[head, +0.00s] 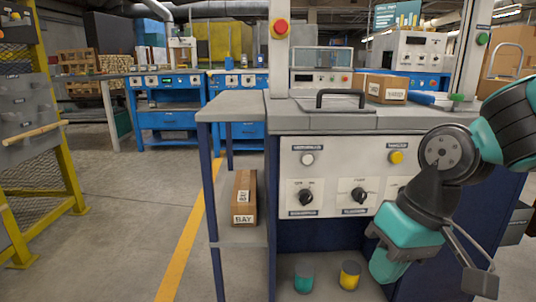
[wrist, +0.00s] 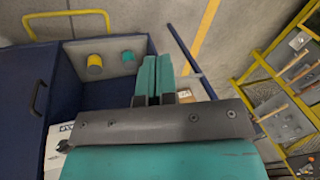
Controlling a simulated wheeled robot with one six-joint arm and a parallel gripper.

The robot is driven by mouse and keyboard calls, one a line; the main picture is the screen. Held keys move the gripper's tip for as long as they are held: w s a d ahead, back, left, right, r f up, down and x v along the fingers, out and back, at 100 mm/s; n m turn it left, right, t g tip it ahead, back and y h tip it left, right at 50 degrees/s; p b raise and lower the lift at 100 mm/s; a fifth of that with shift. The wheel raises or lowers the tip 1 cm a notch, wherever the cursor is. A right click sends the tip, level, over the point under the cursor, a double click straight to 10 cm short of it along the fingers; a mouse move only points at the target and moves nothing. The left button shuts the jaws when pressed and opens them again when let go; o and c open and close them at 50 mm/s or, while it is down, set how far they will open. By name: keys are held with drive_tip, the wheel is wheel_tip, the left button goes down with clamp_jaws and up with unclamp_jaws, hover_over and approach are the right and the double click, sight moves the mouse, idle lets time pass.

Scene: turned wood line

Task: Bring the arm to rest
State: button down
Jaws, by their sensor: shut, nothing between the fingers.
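My arm comes in from the right in the head view, bent down in front of the grey workbench (head: 420,118). My gripper (head: 384,272) is low, with its teal fingers pointing down, in front of the dark blue lower part of the bench. In the wrist view my gripper (wrist: 155,62) shows its two teal fingers side by side and touching, with nothing between them. It is shut and empty.
A teal cup (head: 304,277) and a yellow cup (head: 349,275) stand low under the control panel (head: 326,176), left of my gripper. A cardboard box (head: 244,197) lies on the side shelf. Open floor (head: 110,210) lies left, near a yellow-framed rack (head: 62,150).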

drive_tip(key=s+a+r+n+p, duration=0.2)
drive_tip(key=s+r+n+p, duration=0.15)
drive_tip(key=s+r, duration=0.55)
wheel_tip(320, 180, up, 34)
drive_tip(key=s+p, duration=0.1)
drive_tip(key=p, duration=3.5)
drive_tip(key=shift+r+y+p, duration=0.15)
drive_tip(key=shift+y+p, duration=0.15)
drive_tip(key=shift+p, duration=0.05)
drive_tip(key=shift+d+m, duration=0.1)
drive_tip(key=shift+m, duration=0.15)
